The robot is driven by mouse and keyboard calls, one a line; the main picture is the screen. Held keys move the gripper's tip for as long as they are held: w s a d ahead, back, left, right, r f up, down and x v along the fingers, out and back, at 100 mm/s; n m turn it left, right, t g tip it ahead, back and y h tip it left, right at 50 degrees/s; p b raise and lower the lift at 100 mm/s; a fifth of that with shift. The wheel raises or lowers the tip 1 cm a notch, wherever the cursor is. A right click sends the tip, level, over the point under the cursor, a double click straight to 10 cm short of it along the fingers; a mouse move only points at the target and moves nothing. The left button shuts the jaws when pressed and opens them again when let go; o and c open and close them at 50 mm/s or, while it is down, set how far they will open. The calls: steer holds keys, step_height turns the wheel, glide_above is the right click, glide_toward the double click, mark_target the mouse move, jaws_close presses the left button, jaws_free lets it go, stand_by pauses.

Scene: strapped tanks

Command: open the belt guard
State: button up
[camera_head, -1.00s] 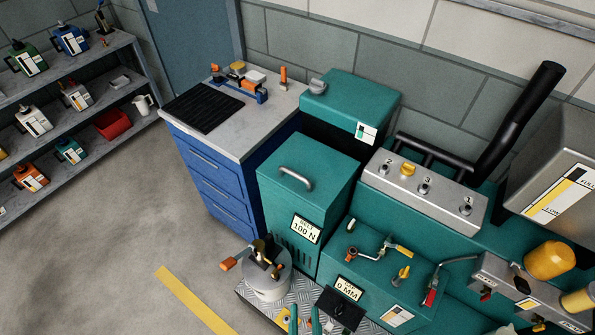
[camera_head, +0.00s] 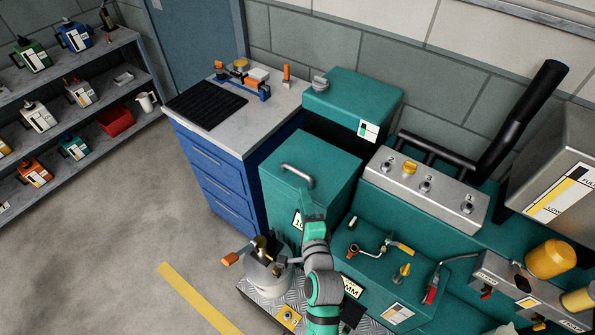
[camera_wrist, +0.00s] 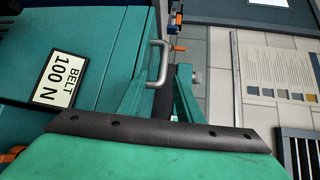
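The belt guard (camera_head: 325,160) is a closed teal box with a grey bar handle (camera_head: 297,175) on its lid. Its front label is partly hidden behind my arm in the head view. My gripper (camera_head: 313,200) is raised in front of the guard, close to the handle. In the wrist view my gripper (camera_wrist: 164,68) has its two fingers apart, with the handle (camera_wrist: 166,62) showing between them. I cannot tell whether they touch it.
A silver pot-like part (camera_head: 266,275) stands left of my arm. A teal block with small levers (camera_head: 390,265) and a grey knob panel (camera_head: 425,188) are to the right. A blue workbench (camera_head: 215,180) stands left of the guard. Open floor (camera_head: 110,250) lies at lower left.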

mark_target(297, 169)
steer(key=x, duration=1.1)
steer(key=shift+w+a+r, duration=0.1)
steer(key=shift+w+r, duration=0.25)
steer(key=shift+w, duration=0.05)
steer(key=shift+c, duration=0.4)
jaws_close()
